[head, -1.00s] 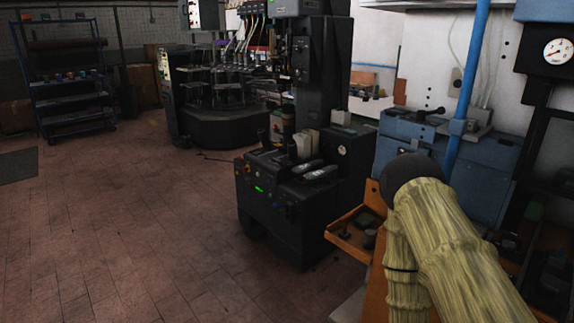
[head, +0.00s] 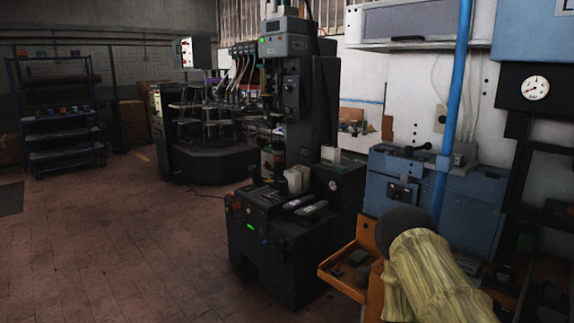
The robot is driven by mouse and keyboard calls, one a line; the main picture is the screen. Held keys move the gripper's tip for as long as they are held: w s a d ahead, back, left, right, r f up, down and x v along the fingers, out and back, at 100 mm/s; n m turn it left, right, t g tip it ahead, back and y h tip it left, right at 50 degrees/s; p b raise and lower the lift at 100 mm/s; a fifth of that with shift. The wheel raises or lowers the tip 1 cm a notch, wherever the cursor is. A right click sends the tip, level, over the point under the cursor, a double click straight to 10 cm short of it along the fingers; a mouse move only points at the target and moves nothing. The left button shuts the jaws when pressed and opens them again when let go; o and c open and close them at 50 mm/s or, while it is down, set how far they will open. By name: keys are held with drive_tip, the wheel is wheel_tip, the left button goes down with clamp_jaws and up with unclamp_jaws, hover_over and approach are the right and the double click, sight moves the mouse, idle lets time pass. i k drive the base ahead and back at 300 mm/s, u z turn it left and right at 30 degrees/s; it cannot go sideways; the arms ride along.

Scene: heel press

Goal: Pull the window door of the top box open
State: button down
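The box's upper edge is partly cut off by the frame. My arm, yellow-green and streaked with a dark rounded end, is at the lower right, well below the box and apart from it. My gripper is not visible.
A blue pipe (head: 456,110) runs upright in front of the box's right side. A blue machine (head: 440,190) stands below, with an orange tray (head: 340,285) beside my arm. A black machine (head: 280,250) stands at centre. The brick-coloured floor (head: 110,240) at left is clear.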

sight(414, 22)
drive_tip(key=z, duration=0.4)
drive_tip(key=k, duration=0.45)
drive_tip(key=z, duration=1.15)
drive_tip(key=i, duration=0.95)
drive_tip(key=u, duration=0.4)
